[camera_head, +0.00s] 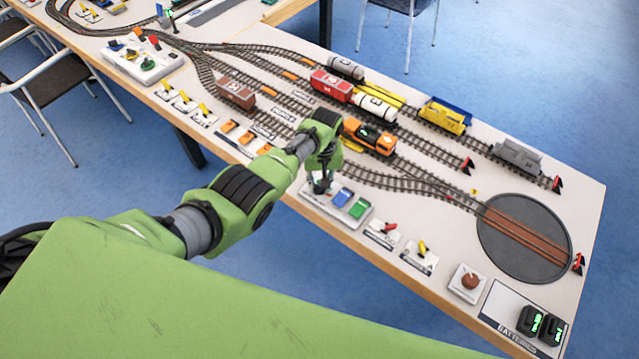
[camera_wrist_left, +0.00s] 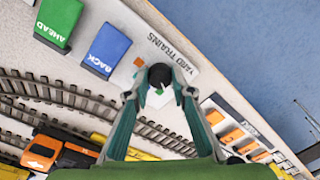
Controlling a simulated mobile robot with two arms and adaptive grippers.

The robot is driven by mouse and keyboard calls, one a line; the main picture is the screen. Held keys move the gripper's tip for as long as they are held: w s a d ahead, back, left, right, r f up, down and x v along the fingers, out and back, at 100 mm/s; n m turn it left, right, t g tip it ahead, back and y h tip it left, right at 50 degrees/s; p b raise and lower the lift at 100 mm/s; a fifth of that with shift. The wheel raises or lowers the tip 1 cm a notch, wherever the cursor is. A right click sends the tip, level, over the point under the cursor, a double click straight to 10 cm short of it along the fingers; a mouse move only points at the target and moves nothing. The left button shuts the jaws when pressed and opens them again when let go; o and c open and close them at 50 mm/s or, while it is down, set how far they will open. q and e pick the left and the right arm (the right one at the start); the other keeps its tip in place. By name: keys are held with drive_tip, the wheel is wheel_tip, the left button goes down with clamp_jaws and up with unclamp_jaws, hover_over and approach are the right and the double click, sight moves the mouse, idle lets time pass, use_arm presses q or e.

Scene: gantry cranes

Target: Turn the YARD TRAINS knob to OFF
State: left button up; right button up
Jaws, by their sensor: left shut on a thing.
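The YARD TRAINS knob (camera_wrist_left: 159,75) is a dark round knob on a white panel (camera_wrist_left: 190,70), beside the printed words YARD TRAINS. My right gripper is in neither view.
A blue BACK button (camera_head: 342,197) and a green AHEAD button (camera_head: 360,208) sit close beside the knob. Orange switches (camera_head: 246,138) lie to its left. Tracks with an orange locomotive (camera_head: 369,137) run behind. A red lever (camera_head: 389,228) stands further right.

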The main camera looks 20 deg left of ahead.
use_arm(q)
drive_tip(key=shift+w+r+n, duration=0.1)
drive_tip(key=shift+n, duration=1.6)
drive_tip(key=o, duration=1.1)
wheel_tip(320, 180, up, 12)
drive_tip(key=shift+w+d, duration=0.2)
